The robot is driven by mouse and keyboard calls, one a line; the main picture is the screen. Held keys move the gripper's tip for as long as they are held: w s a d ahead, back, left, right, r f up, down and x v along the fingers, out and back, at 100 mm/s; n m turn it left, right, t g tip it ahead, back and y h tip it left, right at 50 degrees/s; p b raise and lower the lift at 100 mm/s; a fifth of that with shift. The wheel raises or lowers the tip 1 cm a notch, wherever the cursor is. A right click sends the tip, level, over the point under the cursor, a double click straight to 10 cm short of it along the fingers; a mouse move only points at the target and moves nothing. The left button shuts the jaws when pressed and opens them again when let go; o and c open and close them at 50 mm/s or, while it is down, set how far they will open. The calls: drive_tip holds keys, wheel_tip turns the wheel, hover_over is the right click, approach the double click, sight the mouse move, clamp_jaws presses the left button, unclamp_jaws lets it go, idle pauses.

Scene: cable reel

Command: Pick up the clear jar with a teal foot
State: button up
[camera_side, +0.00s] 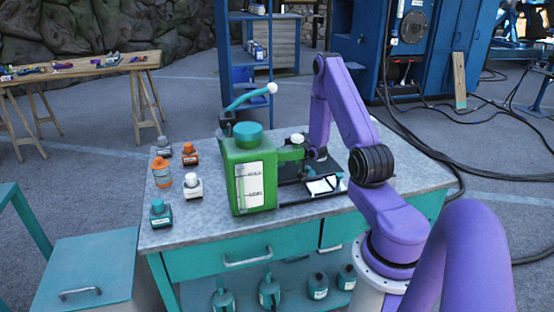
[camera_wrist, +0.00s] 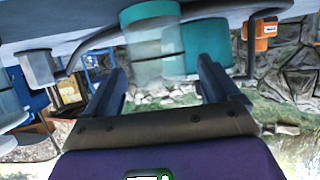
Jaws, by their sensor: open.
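In the wrist view, which is upside down, a clear jar (camera_wrist: 152,68) with a teal foot (camera_wrist: 150,12) stands on the table. My gripper (camera_wrist: 161,66) is open, with one finger on each side of the clear body in the picture. The fingers look apart from it, and I cannot tell how far ahead of them the jar is. In the side view, my gripper (camera_side: 312,152) is low over the back of the workbench, partly hidden. I cannot make out the clear jar there; the green can may hide it.
A large green can (camera_side: 248,182) with a teal cap stands left of my gripper on the workbench (camera_side: 200,232). Several small bottles (camera_side: 190,187) stand at the bench's left. A black stand with a white card (camera_side: 323,186) is at right. Clear vessels (camera_wrist: 10,100) show at the wrist view's left.

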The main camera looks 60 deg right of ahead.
drive_tip(key=shift+w+f, duration=0.1)
drive_tip(key=shift+w, duration=0.05)
drive_tip(key=c, duration=1.2)
drive_tip(key=shift+c, duration=0.2)
wheel_tip(320, 180, up, 23)
drive_tip(key=shift+m+h, duration=0.3)
